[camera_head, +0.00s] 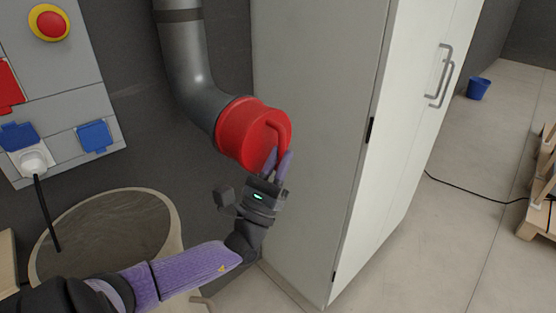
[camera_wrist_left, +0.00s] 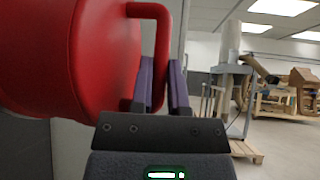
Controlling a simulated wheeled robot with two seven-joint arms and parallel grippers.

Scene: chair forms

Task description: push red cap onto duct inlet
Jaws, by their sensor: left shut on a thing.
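The red cap (camera_head: 243,129) is at the lower end of the grey duct (camera_head: 190,70) in the head view, covering its opening. It has a red loop handle on its front face. My left gripper (camera_head: 279,163) is shut on this handle from below. In the left wrist view the cap (camera_wrist_left: 70,55) fills the left side, and the purple fingers of my left gripper (camera_wrist_left: 164,85) close around the handle. How far the cap sits over the duct rim cannot be told. My right gripper is not in view.
A tall pale cabinet (camera_head: 310,120) stands close to the right of the cap. A round bin (camera_head: 105,240) is below left. A panel with a red button (camera_head: 49,23) and blue sockets (camera_head: 95,136) is at left. A blue bucket (camera_head: 478,88) stands far right.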

